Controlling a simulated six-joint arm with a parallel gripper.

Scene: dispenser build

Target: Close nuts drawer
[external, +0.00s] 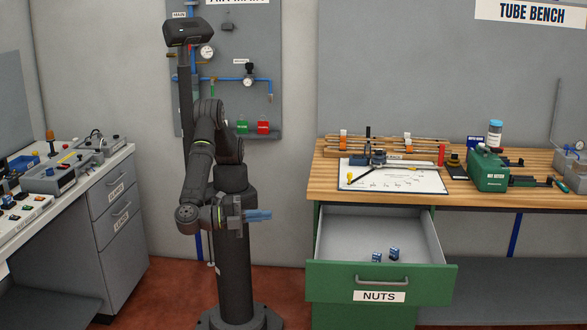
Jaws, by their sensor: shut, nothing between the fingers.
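The nuts drawer (322,281) has a green front with a grey handle (382,282) and a white label reading NUTS (379,296). It is pulled well out from under the wooden bench at the right. Two small blue parts (386,255) lie on its light grey floor near the front. My gripper (268,215) is to the left of the drawer, apart from it and higher than the handle. It is shut and empty, with its blue fingers pointing right.
The wooden bench top (540,199) above the drawer carries a white sheet (405,180), a green tool (488,170) and racks with rods. A left bench (112,160) has closed grey drawers. Open floor lies between the benches.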

